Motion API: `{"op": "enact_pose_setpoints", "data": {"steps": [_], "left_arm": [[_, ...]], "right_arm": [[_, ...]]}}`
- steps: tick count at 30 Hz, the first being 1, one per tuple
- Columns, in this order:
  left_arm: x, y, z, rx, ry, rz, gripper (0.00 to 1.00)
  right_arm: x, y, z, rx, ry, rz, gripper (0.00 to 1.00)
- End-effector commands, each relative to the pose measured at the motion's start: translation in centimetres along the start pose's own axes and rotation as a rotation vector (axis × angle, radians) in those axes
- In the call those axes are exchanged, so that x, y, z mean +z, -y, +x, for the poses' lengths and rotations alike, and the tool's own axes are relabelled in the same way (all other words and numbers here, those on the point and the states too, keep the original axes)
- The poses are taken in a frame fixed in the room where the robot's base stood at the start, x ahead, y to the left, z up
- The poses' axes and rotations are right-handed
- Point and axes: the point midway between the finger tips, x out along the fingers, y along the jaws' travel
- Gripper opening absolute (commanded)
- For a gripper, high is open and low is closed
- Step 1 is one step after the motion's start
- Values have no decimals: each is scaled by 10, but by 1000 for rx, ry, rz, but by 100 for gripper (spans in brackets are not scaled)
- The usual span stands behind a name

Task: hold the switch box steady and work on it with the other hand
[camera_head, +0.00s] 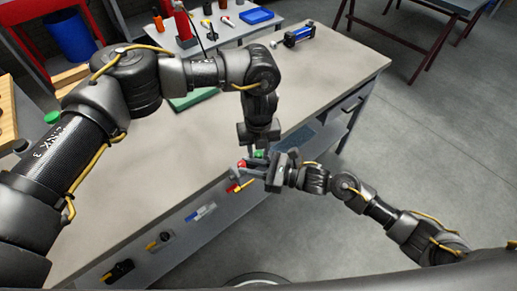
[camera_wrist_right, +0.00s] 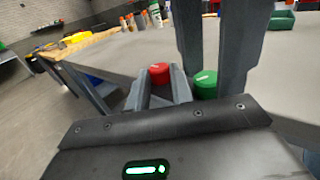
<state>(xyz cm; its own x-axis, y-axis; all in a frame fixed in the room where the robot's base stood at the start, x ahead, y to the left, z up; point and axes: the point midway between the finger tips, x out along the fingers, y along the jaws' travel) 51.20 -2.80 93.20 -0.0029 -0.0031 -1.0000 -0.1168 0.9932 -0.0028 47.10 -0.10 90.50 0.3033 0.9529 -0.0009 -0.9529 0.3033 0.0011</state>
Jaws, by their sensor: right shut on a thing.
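The switch box shows mainly by its red button (camera_head: 241,163) and green button (camera_head: 260,154), at the front edge of the workbench. My right gripper (camera_head: 262,172) is shut on the switch box and comes in from the right. In the right wrist view the red button (camera_wrist_right: 160,72) and green button (camera_wrist_right: 205,85) are close ahead, with most of the box body hidden by gripper parts. My left gripper (camera_head: 258,143) points down just above the box, near the green button. I cannot tell whether its fingers are apart or whether it touches the button.
The workbench (camera_head: 150,165) has wide bare room. A green flat item (camera_head: 194,99) lies behind my left arm. A blue cylinder part (camera_head: 299,34) lies at the far edge. Tools hang on the bench front, including a yellow-handled one (camera_head: 160,240). Open floor lies right.

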Motion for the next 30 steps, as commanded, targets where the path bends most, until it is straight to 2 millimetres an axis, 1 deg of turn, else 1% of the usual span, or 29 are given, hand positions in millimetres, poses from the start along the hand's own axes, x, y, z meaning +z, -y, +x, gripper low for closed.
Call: {"op": "enact_pose_setpoints", "data": {"steps": [5, 12, 16, 21, 30], "left_arm": [[1, 0, -30, -2, 4, 1, 32], [1, 0, -80, -1, 5, 2, 32], [1, 0, -100, -1, 4, 0, 32], [1, 0, -113, 0, 1, 0, 32], [0, 0, -116, 0, 0, 0, 32]], "right_arm": [[2, 0, 0, 0, 3, -2, 0], [2, 0, 0, 0, 3, -2, 0], [2, 0, 0, 0, 3, -2, 0], [2, 0, 0, 0, 3, -2, 0], [2, 0, 0, 0, 3, -2, 0]]}}
